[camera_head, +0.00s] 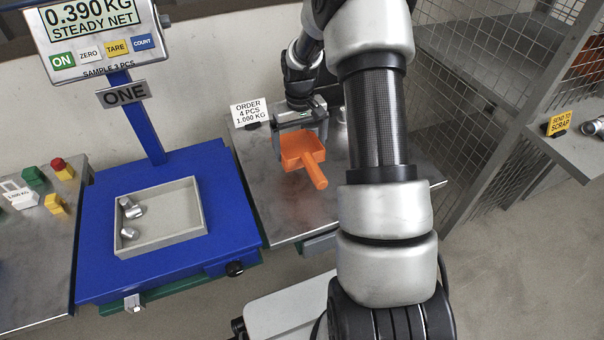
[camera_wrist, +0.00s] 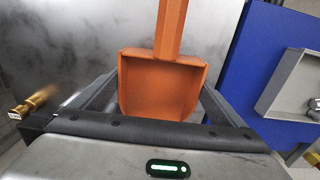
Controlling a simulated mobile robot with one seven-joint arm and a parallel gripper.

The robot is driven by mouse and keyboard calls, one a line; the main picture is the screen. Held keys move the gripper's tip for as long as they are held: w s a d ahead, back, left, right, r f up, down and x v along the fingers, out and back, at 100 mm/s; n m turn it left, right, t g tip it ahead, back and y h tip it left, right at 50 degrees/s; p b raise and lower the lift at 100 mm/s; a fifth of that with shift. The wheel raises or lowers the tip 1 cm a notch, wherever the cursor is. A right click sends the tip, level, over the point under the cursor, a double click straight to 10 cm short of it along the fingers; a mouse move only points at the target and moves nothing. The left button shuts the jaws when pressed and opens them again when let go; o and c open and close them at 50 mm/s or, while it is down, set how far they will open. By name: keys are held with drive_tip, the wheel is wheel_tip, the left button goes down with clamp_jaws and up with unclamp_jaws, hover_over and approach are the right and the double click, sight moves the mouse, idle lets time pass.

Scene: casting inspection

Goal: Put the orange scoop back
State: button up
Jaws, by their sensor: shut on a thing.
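The orange scoop (camera_head: 302,151) is at the metal table to the right of the blue scale, with its handle pointing toward the lower right in the head view. My gripper (camera_head: 301,128) is over the scoop's pan from behind. In the wrist view the scoop (camera_wrist: 163,88) sits between the two fingers of my gripper (camera_wrist: 160,98), its handle pointing up and away. The fingers are shut on the sides of the pan. I cannot tell whether the scoop touches the table (camera_head: 262,190) or is just above it.
The blue scale (camera_head: 170,262) holds a grey tray (camera_head: 168,243) with several metal pieces; its display (camera_head: 95,22) reads 0.390 KG. An order card (camera_head: 249,112) stands behind the scoop. A wire mesh fence (camera_head: 480,90) and a scrap shelf (camera_head: 570,150) are at right.

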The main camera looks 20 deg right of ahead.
drive_tip(key=shift+f+b, duration=1.25)
drive_tip(key=shift+f, duration=3.5)
drive_tip(key=shift+f, duration=0.1)
drive_tip(key=shift+f, duration=0.15)
drive_tip(key=o, duration=0.9)
